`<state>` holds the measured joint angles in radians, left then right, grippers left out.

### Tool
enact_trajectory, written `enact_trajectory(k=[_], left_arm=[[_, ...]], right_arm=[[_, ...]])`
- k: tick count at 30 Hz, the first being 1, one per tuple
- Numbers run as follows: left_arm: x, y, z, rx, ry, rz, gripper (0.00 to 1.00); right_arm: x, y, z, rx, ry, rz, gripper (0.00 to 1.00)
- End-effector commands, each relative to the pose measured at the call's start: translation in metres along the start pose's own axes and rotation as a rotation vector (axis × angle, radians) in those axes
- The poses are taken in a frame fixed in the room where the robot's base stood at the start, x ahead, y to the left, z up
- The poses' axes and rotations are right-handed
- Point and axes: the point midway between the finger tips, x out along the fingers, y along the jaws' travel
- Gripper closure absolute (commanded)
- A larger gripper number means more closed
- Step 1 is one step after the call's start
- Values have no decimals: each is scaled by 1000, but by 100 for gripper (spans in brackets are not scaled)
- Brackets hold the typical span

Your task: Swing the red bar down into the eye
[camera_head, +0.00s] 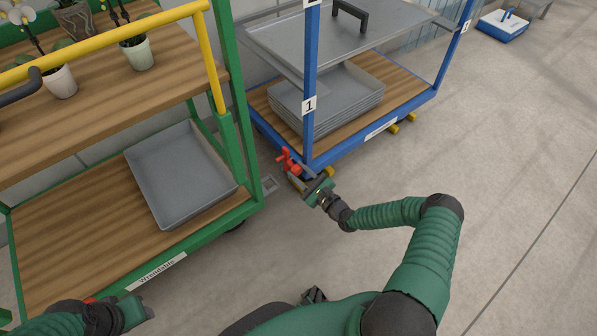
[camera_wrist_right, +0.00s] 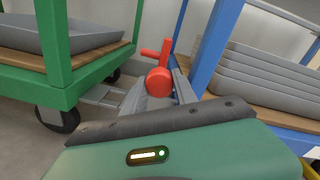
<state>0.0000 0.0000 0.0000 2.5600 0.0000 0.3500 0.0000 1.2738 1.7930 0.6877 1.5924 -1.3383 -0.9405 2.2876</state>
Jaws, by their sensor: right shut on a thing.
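The red bar (camera_head: 285,158) is at the near left corner of the blue trolley, beside its post. In the right wrist view the red bar (camera_wrist_right: 157,78) has a round end between my fingers, a part standing up and a short stub pointing left. My right gripper (camera_head: 300,174) is shut on the red bar, and its fingers (camera_wrist_right: 160,95) lie on both sides of it. I cannot make out the eye; grey metal pieces (camera_wrist_right: 100,95) lie low between the trolleys. My left gripper (camera_head: 142,312) is at the lower left, away from the bar; its jaws are unclear.
The green trolley (camera_head: 245,150) stands left, with potted orchids above and a grey tray (camera_head: 178,212) below. The blue trolley (camera_head: 310,130) carries stacked grey trays (camera_head: 335,98). A narrow gap separates the trolleys. The floor (camera_head: 510,170) on the right is clear.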

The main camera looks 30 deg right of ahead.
Motion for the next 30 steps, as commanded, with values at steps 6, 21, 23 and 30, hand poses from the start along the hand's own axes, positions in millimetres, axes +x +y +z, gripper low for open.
enact_trajectory(k=[6, 21, 23, 30], left_arm=[[0, 0, 0, 0, 0, 0, 60], [0, 0, 0, 0, 0, 0, 60], [0, 0, 0, 0, 0, 0, 60], [-2, 0, 0, 0, 0, 0, 60]], right_arm=[[0, 2, 0, 1, 0, 4, 100], [-1, 2, 0, 0, 0, 5, 100], [-1, 3, 0, -4, 0, 5, 100], [0, 7, 2, -69, 4, 8, 100]])
